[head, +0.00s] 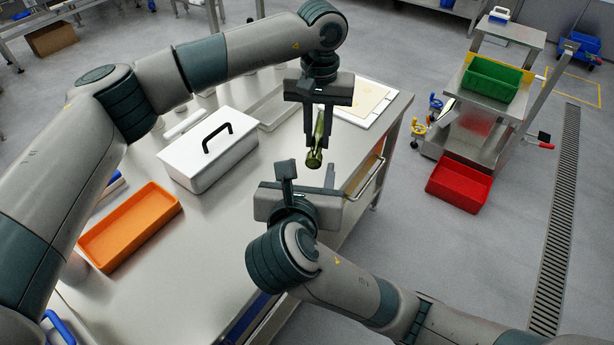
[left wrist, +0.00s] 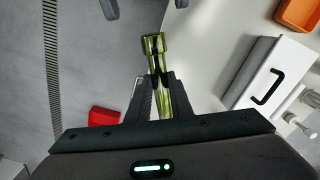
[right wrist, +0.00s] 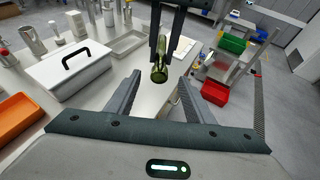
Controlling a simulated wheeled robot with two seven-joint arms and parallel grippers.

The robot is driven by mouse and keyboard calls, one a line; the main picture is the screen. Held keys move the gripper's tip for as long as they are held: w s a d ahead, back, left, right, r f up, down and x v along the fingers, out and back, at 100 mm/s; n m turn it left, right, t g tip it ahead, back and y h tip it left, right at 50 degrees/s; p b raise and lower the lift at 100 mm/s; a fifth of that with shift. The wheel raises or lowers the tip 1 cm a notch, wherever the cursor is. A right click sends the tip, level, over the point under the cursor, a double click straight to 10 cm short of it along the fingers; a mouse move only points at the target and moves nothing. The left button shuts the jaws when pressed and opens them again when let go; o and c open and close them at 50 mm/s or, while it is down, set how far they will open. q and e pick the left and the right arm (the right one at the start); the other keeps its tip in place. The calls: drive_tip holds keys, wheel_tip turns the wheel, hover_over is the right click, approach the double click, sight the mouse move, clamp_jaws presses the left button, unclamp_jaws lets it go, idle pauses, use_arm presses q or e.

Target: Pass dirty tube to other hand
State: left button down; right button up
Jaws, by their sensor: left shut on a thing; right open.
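The dirty tube (head: 316,146) is green with dark smears and has a wider end. My left gripper (head: 316,135) is shut on it and holds it hanging above the right end of the table. In the left wrist view the tube (left wrist: 155,58) sticks out past the fingertips (left wrist: 160,80), wider end outward. My right gripper (head: 308,172) is open and empty, just below the tube. In the right wrist view the tube (right wrist: 159,72) shows beyond and between the open fingers (right wrist: 160,90), apart from them.
The steel table (head: 220,235) holds a white lidded box (head: 205,155), an orange tray (head: 130,226), a grey tray (head: 268,108) and a board with a sheet (head: 368,100). A cart with a green bin (head: 492,78) and a red bin (head: 459,184) stand on the floor at right.

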sight(313, 159)
drive_tip(key=x, duration=0.7)
drive_tip(key=shift+w+f, duration=0.2)
drive_tip(key=shift+w, duration=0.15)
drive_tip(key=c, duration=1.2)
use_arm(q)
drive_tip(key=c, duration=1.5)
unclamp_jaws()
drive_tip(key=shift+r, duration=0.1)
wheel_tip(313, 159, up, 12)
drive_tip(key=shift+f, duration=0.1)
drive_tip(key=shift+f, duration=0.1)
